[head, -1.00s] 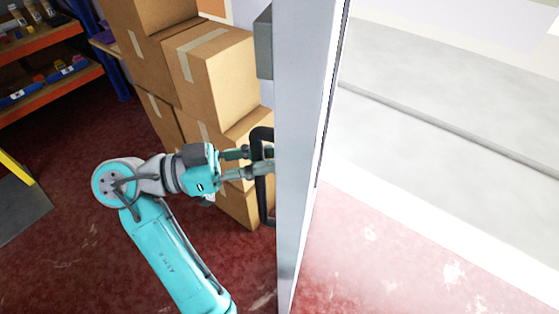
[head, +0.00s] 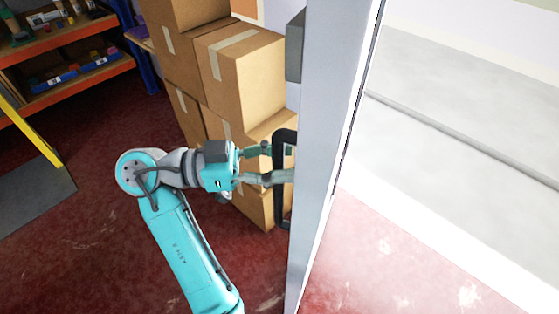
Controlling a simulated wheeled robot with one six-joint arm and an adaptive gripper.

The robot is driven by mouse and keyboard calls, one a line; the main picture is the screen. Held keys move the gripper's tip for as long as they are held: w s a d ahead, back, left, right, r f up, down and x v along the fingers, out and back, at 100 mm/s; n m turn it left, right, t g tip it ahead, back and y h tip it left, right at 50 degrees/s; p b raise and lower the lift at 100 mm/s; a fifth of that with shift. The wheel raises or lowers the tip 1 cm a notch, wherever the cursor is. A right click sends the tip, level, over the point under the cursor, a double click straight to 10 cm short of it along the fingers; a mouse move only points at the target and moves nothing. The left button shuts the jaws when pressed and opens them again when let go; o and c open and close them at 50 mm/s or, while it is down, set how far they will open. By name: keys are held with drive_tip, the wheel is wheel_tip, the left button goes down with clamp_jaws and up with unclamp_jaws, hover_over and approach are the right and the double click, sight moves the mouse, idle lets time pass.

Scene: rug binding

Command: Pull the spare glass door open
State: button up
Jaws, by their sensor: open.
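The door's light grey upright frame (head: 330,130) runs down the middle of the head view, seen nearly edge-on. I cannot make out its glass or tell how far it stands open. A black D-shaped handle (head: 280,205) sticks out from its left side. My gripper (head: 290,164) reaches in from the left at handle height. Its fingers are open and lie on either side of the handle's bar, with the tips close to the door frame. Whether they touch the bar cannot be told. My turquoise arm comes up from the bottom.
Stacked cardboard boxes (head: 240,75) stand close behind my gripper and the handle. An orange shelf (head: 75,75) with small goods is at the upper left. Dark red floor (head: 90,240) lies open at the lower left. Pale grey surfaces (head: 450,130) lie right of the door.

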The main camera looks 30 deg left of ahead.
sight(280, 130)
wheel_tip(280, 130, up, 10)
drive_tip(key=shift+f, duration=0.1)
idle(0.4)
